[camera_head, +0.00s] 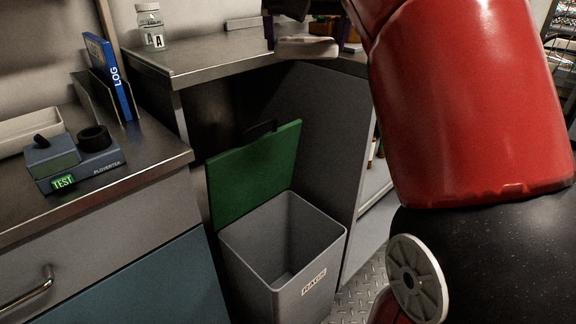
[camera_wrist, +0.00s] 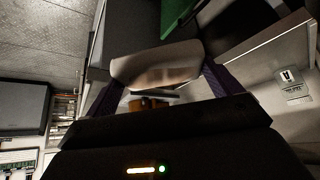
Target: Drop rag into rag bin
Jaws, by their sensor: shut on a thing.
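The rag bin (camera_head: 315,288) is a grey open-topped bin with a "RAGS" label, standing on the floor in the head view. Its green lid (camera_head: 255,170) is tipped up at the back, and the inside looks empty. The rag (camera_head: 307,47) is a pale, folded-looking cloth, seen above and behind the bin near the counter's edge. It also shows in the wrist view (camera_wrist: 158,66). My gripper (camera_wrist: 162,78) has its dark purple fingers on both sides of the rag and is shut on it. Most of my gripper is cut off or hidden in the head view.
A steel counter (camera_head: 215,52) holds a glass jar (camera_head: 151,28) marked "A". At the left, a lower counter (camera_head: 150,150) carries a blue log binder (camera_head: 112,75) and a "TEST" device (camera_head: 72,160). A grey panel (camera_head: 318,150) stands behind and right of the bin.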

